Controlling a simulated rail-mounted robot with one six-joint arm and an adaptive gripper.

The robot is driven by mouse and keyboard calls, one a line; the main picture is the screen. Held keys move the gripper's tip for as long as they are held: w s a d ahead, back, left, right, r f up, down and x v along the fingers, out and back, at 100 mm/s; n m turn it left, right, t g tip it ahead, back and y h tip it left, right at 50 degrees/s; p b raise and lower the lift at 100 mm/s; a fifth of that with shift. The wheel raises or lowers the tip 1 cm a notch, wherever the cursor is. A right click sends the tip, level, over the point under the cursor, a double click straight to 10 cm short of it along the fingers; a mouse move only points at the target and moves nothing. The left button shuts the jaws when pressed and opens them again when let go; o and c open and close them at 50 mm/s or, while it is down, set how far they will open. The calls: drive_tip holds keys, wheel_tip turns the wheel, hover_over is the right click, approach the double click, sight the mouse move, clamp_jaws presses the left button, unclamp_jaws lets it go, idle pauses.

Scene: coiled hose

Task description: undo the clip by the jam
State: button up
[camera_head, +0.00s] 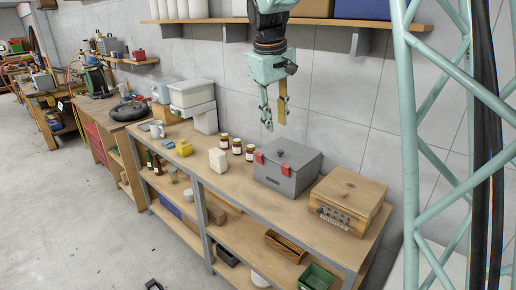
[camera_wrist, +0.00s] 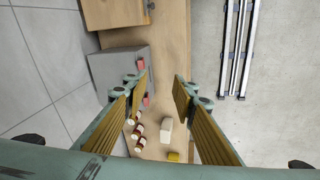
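A grey metal box (camera_head: 287,172) with a lid handle stands on the workbench and also shows in the wrist view (camera_wrist: 112,75). It has two red clips on its front. The clip by the jam jars (camera_head: 259,157) is the left one in the head view and the lower one in the wrist view (camera_wrist: 146,101). The other clip (camera_head: 285,170) is farther from the jars. Several jam jars (camera_head: 237,146) stand left of the box. My gripper (camera_head: 275,118) is open and empty, in the air above the box and jars; its fingers frame the wrist view (camera_wrist: 161,84).
A wooden box (camera_head: 346,198) with a metal front fitting stands right of the grey box. A white container (camera_head: 217,160) and a yellow object (camera_head: 184,148) stand left on the bench. A shelf (camera_head: 320,20) is on the wall behind. The bench strip before the grey box is clear.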

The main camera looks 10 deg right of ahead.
drive_tip(key=w+a+f+n+p, duration=0.15)
drive_tip(key=w+f+p, duration=0.25)
drive_tip(key=w, duration=0.8)
drive_tip(key=p, duration=0.2)
hover_over(260, 154)
drive_tip(key=s+a, duration=0.3)
wheel_tip(260, 154, down, 6)
drive_tip(key=shift+w+a+f+n+g+h, duration=0.1)
drive_tip(key=shift+a+n+g+h, duration=0.15)
drive_tip(key=shift+n+h, duration=0.2)
drive_tip(key=shift+f, duration=0.1)
drive_tip(key=shift+p+x, duration=0.55)
drive_tip(key=shift+x, duration=6.3)
drive_tip(key=shift+c, duration=0.5)
clamp_jaws()
